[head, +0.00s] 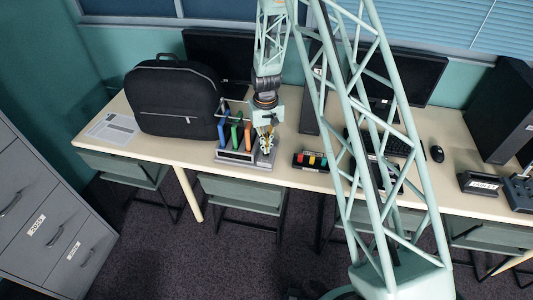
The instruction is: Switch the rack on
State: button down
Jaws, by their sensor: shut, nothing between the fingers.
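The rack (238,156) stands near the front edge of the long desk, left of the middle. It has a grey base and holds upright blue, green and orange pieces. My gripper (266,146) is shut and empty, pointing down at the right end of the rack. I cannot tell whether it touches the rack. It partly covers that end, and a switch there is too small or hidden to make out.
A black backpack (175,100) stands close left of the rack. A small box with coloured tops (310,160) lies to its right. Monitors, a keyboard and a mouse (437,153) are farther right. A paper sheet (112,129) lies at the left.

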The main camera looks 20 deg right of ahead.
jog(key=shift+f+b, duration=0.75)
jog(key=shift+f, duration=0.4)
dwell(1.9)
jog(key=shift+r, duration=0.1)
jog(key=shift+r+p, duration=1.1)
jog(key=shift+r, duration=2.3)
